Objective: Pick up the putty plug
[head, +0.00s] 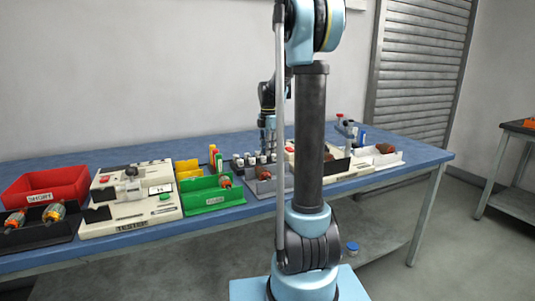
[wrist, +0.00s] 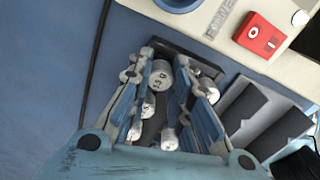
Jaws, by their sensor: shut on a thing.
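My gripper (wrist: 168,66) points down over a dark rack (wrist: 208,72) on the blue bench. Its fingers are closed on a pale grey cylindrical plug with dark lettering on its top, which I take as the putty plug (wrist: 158,78). The lettering is too small to read. Several similar pale plugs (wrist: 149,110) stand close by in the wrist view, partly hidden by the finger links. In the head view my gripper (head: 267,148) is low at the row of white-topped plugs (head: 240,161); its fingertips are too small there to see the grip.
A cream machine (wrist: 235,62) with a red block (wrist: 260,35) borders the rack. A grey divided tray (wrist: 235,113) lies beside it. On the bench (head: 135,155) stand a green bin (head: 212,200), red bin (head: 62,181) and cream tester (head: 135,211). Bare bench shows behind them.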

